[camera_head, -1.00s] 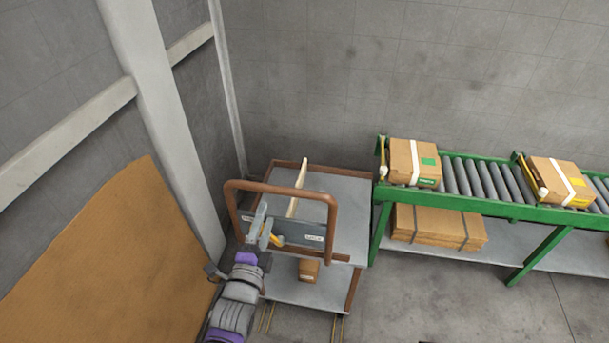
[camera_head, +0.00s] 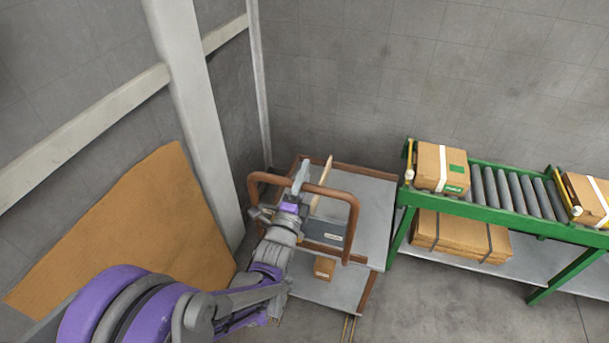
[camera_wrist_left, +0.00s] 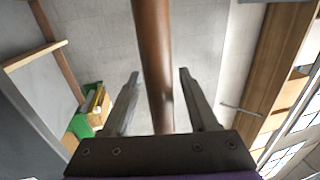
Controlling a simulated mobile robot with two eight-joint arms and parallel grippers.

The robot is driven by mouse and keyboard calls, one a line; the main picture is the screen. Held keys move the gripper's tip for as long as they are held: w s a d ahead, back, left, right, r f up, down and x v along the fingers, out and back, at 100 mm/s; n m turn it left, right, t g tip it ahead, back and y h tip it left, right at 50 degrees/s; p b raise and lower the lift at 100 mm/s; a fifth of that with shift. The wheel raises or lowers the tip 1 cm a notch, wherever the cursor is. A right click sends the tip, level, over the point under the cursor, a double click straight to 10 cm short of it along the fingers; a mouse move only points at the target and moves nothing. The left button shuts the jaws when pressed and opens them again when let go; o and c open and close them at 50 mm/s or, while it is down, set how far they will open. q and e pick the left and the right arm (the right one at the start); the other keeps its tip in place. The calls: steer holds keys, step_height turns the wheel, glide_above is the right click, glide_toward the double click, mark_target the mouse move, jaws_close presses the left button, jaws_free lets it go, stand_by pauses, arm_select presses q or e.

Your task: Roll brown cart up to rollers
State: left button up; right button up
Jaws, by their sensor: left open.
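The brown cart (camera_head: 372,215) has a brown tube frame, a grey top and a lower shelf, and stands against the left end of the green roller conveyor (camera_head: 500,213). Its brown handle (camera_head: 352,216) rises at the near side. My left gripper (camera_head: 301,176) is at the handle's top bar. In the left wrist view, the brown bar (camera_wrist_left: 153,60) runs between the two open fingers (camera_wrist_left: 158,100), with a gap on each side. My right gripper is in no view.
Cartons (camera_head: 440,168) lie on the rollers. A large cardboard sheet (camera_head: 130,235) leans at the left wall.

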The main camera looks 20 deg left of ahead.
arm_select(q)
jaws_close()
stand_by(0.3)
stand_by(1.2)
